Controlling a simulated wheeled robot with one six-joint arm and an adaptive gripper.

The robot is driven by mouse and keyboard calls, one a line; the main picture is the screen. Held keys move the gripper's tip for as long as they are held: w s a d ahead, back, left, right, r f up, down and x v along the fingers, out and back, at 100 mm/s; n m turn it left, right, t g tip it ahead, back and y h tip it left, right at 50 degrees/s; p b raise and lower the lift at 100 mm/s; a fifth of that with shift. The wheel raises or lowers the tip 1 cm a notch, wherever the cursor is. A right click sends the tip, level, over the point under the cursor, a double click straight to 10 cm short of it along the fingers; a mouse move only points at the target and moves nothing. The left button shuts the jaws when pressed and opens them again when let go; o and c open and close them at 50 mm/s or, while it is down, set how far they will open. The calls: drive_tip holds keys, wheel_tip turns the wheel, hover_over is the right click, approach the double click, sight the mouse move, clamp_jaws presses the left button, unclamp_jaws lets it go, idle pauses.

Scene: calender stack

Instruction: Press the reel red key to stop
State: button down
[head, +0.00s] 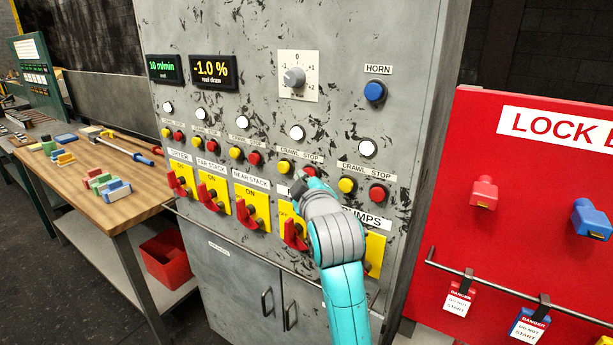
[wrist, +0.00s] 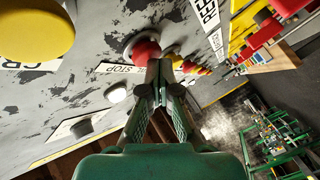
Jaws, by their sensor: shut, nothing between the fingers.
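The reel red key (head: 309,171) is a round red button on the grey control panel, partly hidden behind my gripper (head: 301,184) in the head view. The yellow crawl key (head: 284,167) is just left of it, with a white button above. In the wrist view the red key (wrist: 142,49) sits in a dark collar beside a STOP label (wrist: 116,68). My gripper (wrist: 160,68) is shut and empty, and its fingertips overlap the edge of the red key in that view. I cannot tell whether they touch it. Part of a REEL label (wrist: 207,11) shows beyond.
Similar yellow and red key pairs stand on both sides, including the pumps red key (head: 378,193). Red rotary handles (head: 294,234) on yellow plates stick out below. A blue horn button (head: 374,91) is at upper right. A red lockout board (head: 470,130) stands at the right.

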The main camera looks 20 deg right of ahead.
drive_tip(key=shift+s+a, duration=0.5)
drive_tip(key=shift+a, duration=0.15)
drive_tip(key=s+a, duration=0.1)
drive_tip(key=a, duration=0.1)
drive_tip(key=s+a, duration=0.2)
idle(0.4)
idle(0.5)
